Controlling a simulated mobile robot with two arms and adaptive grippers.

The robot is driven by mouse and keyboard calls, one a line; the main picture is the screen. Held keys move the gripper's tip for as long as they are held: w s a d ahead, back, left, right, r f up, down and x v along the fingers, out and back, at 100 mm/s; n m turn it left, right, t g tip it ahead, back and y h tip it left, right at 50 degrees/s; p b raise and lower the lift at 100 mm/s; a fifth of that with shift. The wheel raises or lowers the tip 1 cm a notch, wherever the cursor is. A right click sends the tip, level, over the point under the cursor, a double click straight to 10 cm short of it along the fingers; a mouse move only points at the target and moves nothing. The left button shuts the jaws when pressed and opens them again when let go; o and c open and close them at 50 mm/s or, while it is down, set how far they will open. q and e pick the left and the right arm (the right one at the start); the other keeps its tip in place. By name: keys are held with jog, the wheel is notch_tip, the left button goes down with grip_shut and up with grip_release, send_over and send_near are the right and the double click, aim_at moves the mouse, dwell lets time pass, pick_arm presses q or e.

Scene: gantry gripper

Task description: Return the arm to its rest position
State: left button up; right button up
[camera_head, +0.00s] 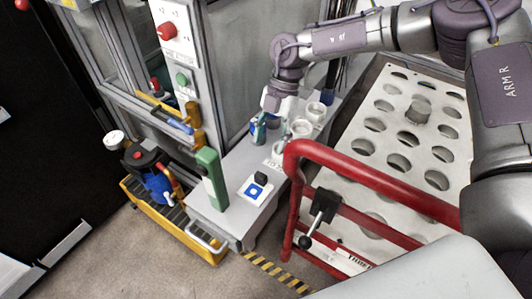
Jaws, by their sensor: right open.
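My right arm (350,38) is labelled "ARM R" and reaches in from the upper right. It stretches left across the white perforated plate and bends down at the wrist. My right gripper (265,122) hangs at the end, low over the far part of the narrow grey bench (238,190). It is open, and its fingers look small and partly blurred. I cannot tell whether they touch the small parts beside them. My left gripper is not in view.
Several pale cups (301,127) stand right of the gripper. A red tubular rail (375,178) with a black clamp (322,207) crosses before the perforated plate (455,150). A green post (211,178) and blue-white button box (255,188) stand on the bench. A yellow cart (175,225) is left.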

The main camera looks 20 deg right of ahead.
jog(key=shift+w+d+r, duration=0.1)
jog(key=shift+d+r, duration=0.1)
jog(key=shift+r, duration=0.4)
